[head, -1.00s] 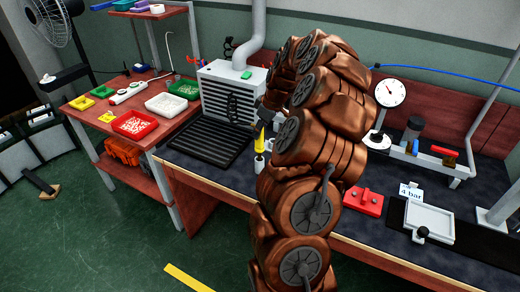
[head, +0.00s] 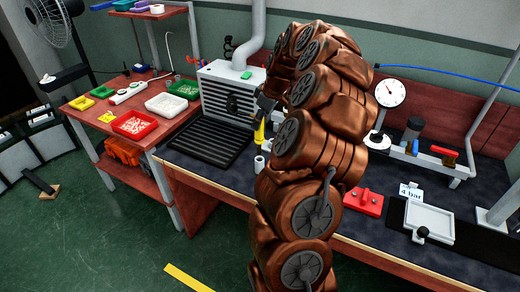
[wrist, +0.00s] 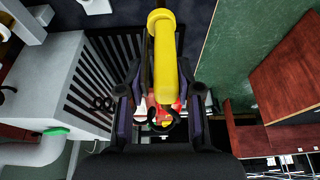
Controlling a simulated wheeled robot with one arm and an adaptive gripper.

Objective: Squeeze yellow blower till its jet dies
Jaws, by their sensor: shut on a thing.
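The yellow blower (wrist: 166,78) runs up the middle of the wrist view, between the two dark fingers of my gripper (wrist: 161,92). The fingers are shut on its sides. Its rounded yellow end points to the top of that picture. In the head view, the blower (head: 260,132) is a small yellow shape below my gripper (head: 265,105), above the dark workbench. My arm hides part of the gripper there. I cannot make out a jet of air in either view.
A grey slatted box (head: 228,92) with a duct stands left of my gripper, behind a black ribbed mat (head: 210,142). A small white cylinder (head: 259,163) is just below the blower. A side table (head: 108,107) with trays is at left; a dial gauge (head: 390,92) is at right.

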